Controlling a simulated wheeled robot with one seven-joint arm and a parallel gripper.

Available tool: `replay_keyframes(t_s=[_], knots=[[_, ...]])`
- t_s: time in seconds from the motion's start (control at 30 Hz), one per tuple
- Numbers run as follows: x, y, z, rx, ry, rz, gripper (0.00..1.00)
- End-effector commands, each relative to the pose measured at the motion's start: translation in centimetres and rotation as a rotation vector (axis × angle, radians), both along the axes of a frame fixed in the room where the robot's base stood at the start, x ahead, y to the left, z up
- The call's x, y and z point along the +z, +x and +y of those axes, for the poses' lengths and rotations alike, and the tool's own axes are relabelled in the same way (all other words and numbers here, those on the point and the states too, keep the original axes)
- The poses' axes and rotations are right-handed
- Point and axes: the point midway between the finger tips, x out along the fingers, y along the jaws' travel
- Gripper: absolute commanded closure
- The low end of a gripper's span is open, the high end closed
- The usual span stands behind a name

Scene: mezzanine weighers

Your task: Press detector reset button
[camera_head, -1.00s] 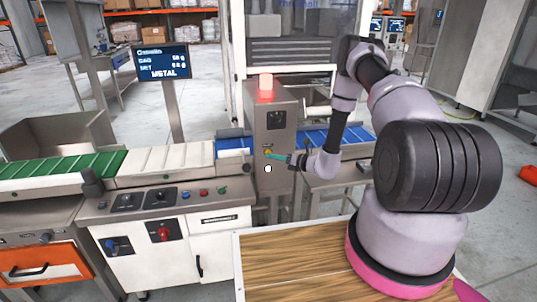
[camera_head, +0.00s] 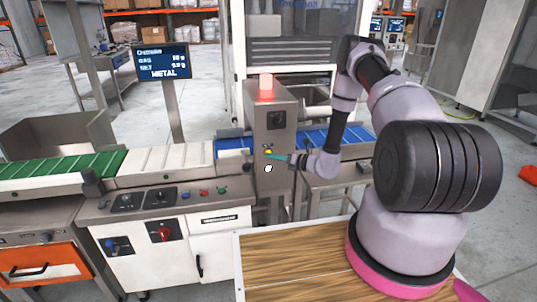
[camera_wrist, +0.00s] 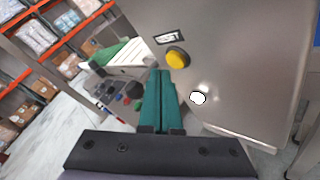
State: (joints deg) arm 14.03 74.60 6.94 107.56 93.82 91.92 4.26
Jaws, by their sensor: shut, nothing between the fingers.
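The yellow round button (camera_head: 268,152) is on the front of the grey metal detector housing (camera_head: 268,110). In the wrist view the yellow button (camera_wrist: 177,58) stands out from the metal panel below a small label (camera_wrist: 170,37). My gripper (camera_head: 267,157) has its teal fingers closed together and empty, with the tips close to the button. In the wrist view my gripper (camera_wrist: 160,74) ends just left of and below the button in the picture. The button looks uncovered; I cannot tell whether the fingers touch it. A red lamp (camera_head: 266,87) glows on top of the housing.
A white round spot (camera_head: 268,169) sits below the button on the panel. A screen (camera_head: 163,61) reads METAL. Conveyor belts (camera_head: 170,159) run left of the housing and through it. A control panel (camera_head: 160,199) with several knobs stands at front left.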

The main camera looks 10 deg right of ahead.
Motion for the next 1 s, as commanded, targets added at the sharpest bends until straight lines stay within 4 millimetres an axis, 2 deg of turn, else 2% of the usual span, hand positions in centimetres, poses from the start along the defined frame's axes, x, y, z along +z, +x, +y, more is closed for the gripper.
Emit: replay_keyframes(t_s=[0.77,1.0], knots=[[0.01,0.03,0.0,0.0,0.0,0.0,1.0],[0.03,0.75,0.04,0.0,0.0,-0.001,1.0]])
